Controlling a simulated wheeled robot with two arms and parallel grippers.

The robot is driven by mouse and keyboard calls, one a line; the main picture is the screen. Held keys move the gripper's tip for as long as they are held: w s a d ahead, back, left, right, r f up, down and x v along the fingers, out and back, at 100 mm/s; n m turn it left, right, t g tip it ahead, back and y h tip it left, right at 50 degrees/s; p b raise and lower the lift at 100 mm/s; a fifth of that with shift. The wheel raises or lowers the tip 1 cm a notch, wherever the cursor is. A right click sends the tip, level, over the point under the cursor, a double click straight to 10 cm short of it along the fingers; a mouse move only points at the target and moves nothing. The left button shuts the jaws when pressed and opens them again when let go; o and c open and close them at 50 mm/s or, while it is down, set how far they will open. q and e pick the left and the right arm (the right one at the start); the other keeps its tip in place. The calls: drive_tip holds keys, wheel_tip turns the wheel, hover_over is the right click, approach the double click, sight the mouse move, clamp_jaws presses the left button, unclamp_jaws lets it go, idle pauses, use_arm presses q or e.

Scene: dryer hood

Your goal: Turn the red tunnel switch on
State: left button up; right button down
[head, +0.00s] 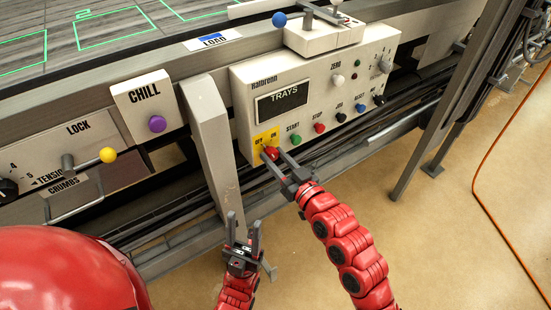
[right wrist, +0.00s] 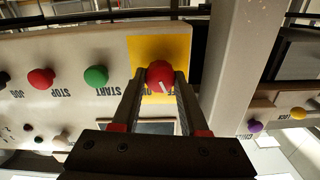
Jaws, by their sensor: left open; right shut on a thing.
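The red tunnel switch (head: 270,152) is a round red knob on a yellow plate (head: 258,144) at the lower left of the control panel. In the right wrist view the red knob (right wrist: 160,74) sits between my fingertips and shows a short white mark, slanted on its face. My right gripper (head: 274,157) is shut on this knob. In the right wrist view its fingers (right wrist: 159,88) press on both sides of the knob and hide part of the plate's lettering. My left gripper (head: 243,222) is open and empty, below the panel and left of the right arm.
The panel (head: 245,88) also carries a green START button (head: 296,139), a red STOP button (head: 319,128) and several other knobs. A grey post (head: 213,135) stands just left of the yellow plate. A CHILL box (head: 145,100) with a purple knob is farther left.

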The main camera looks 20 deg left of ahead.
drive_tip(key=m, duration=0.3)
drive_tip(key=shift+d+r, duration=0.1)
drive_tip(key=m+p, duration=0.1)
drive_tip(key=m, duration=0.2)
drive_tip(key=shift+m, duration=0.3)
drive_tip(key=m+p, duration=0.2)
drive_tip(key=m, duration=0.1)
drive_tip(key=shift+m, duration=0.3)
drive_tip(key=shift+m+p, duration=0.85)
drive_tip(key=shift+m, duration=0.75)
drive_tip(key=shift+c, duration=2.2)
unclamp_jaws()
